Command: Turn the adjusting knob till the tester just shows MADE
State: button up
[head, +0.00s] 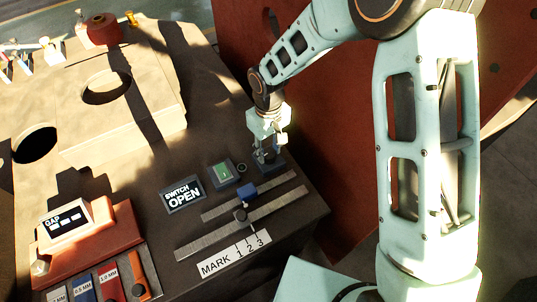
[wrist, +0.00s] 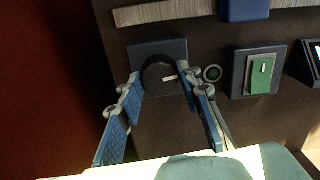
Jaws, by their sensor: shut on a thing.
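The adjusting knob (wrist: 157,72) is dark and round, with a white pointer line aimed right in the wrist view. It sits on a dark blue-grey square plate (wrist: 172,47). My gripper (wrist: 162,84) has one blue-padded finger on each side of the knob and is shut on it. In the head view my gripper (head: 268,153) reaches down over the knob at the bench's right side and hides most of it. The tester display (head: 184,194) reads SWITCH OPEN.
Left of the knob are a small round dark-green button or lamp (head: 242,167) and a green rocker (head: 221,172). A blue block (head: 247,190) sits on a metal rail near the MARK 1 2 3 label (head: 235,255). A GAP display (head: 66,221) stands at left.

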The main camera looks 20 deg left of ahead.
aim_at(269, 153)
jog(key=shift+m, duration=0.4)
jog(key=o, duration=1.2)
jog(key=shift+c, duration=0.2)
notch_tip(269, 153, up, 12)
